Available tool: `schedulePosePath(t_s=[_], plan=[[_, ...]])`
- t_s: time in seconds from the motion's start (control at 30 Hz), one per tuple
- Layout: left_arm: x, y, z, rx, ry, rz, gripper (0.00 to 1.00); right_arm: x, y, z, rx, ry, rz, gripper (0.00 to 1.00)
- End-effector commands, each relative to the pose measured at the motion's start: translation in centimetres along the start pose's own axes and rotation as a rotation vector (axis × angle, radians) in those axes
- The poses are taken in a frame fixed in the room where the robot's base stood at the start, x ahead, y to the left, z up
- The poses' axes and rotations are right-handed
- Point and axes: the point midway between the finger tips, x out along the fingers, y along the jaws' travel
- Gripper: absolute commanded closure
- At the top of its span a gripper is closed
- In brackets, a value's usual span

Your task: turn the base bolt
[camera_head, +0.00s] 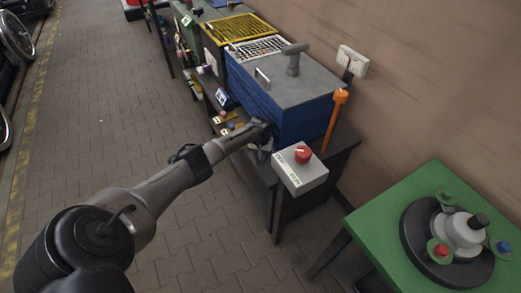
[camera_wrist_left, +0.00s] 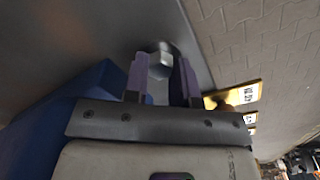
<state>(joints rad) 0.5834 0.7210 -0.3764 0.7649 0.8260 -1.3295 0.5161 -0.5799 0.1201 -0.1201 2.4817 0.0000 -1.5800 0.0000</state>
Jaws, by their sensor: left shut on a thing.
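A light metal base bolt (camera_wrist_left: 160,58) stands out from a grey metal surface in the left wrist view. The two fingers of my left gripper (camera_wrist_left: 161,68) are on either side of its head, shut on it. In the head view my left arm reaches in from the lower left. Its gripper (camera_head: 262,133) is at the lower front corner of the blue box (camera_head: 295,115), which has a grey lid. The bolt is hidden there by the gripper. My right gripper is not in view.
A grey switch box with a red knob (camera_head: 302,154) stands just right of the gripper. An orange handle (camera_head: 336,115) rises behind it. Yellow labelled tags (camera_wrist_left: 236,94) lie close beside the fingers. A green table (camera_head: 375,222) is at the right.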

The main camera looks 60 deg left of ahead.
Motion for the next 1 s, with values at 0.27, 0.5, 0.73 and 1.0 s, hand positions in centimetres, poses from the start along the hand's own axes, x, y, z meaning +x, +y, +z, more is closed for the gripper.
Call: schedulePosePath(t_s=[0.27,0.5,0.73,1.0], plan=[[-0.07,0.06,0.02,0.101,-0.002,0.001,0.99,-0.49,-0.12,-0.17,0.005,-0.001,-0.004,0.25],[-0.06,0.06,0.02,0.101,-0.003,0.001,0.99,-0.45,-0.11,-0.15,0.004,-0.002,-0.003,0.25],[-0.06,0.05,0.01,0.100,-0.002,0.001,0.55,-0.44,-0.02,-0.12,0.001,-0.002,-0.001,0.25],[-0.06,0.03,0.02,0.100,-0.002,0.000,0.50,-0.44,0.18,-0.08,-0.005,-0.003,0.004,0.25]])
